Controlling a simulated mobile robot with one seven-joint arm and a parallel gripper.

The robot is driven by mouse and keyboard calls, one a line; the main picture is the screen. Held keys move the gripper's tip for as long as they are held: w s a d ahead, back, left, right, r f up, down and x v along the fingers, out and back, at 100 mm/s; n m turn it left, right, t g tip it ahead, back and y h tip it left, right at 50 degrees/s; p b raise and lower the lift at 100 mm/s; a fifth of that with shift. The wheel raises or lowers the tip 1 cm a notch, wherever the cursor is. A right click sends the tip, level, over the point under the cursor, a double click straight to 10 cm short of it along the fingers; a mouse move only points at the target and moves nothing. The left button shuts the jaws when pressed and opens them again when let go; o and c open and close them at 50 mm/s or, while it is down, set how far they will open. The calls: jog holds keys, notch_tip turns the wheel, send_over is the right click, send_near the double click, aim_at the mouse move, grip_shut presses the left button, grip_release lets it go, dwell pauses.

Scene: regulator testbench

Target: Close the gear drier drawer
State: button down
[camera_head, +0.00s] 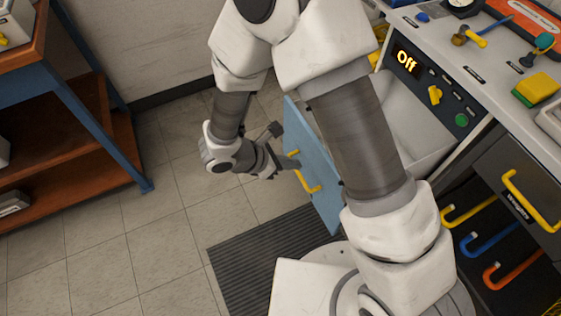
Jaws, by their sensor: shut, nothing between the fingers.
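The gear drier drawer has a blue front panel (323,196) with a yellow handle (309,184). The panel stands well out from the bench, so the drawer is open. Its pale interior (410,120) shows to the right of my arm, which hides much of the drawer. My gripper (292,164) is shut and empty on the outer side of the panel. Its tips are close to the upper part of the handle; I cannot tell if they touch the panel or handle.
A control panel reading "Off" (407,62) is above the drawer, with a yellow knob and green button. A dark drawer (505,165) is at right, above hanging hooked tools. A blue-framed shelf (70,190) stands left. The tiled floor between is clear, with a dark mat (240,262).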

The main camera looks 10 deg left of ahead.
jog(key=shift+w+d+f+b, duration=0.15)
jog(key=shift+w+d+f, duration=0.1)
jog(key=shift+w+d, duration=0.4)
jog(key=shift+w+d+f+b, duration=0.2)
jog(key=shift+w+d, duration=0.2)
jog(key=shift+d, duration=0.5)
jog(key=shift+w+d+f+b, duration=0.1)
jog(key=shift+w+d+f, duration=0.15)
jog(key=shift+w+d, duration=0.4)
jog(key=shift+s+d, duration=0.1)
jog(key=shift+d, duration=0.1)
jog(key=w+d+b, duration=0.2)
jog(key=w+d, duration=0.7)
jog(key=d, duration=0.5)
jog(key=w+d+b, duration=0.2)
jog(key=w+d, duration=0.8)
jog(key=d, duration=0.5)
jog(key=shift+w, duration=0.25)
jog(key=shift+d+r, duration=0.1)
jog(key=shift+r, duration=0.05)
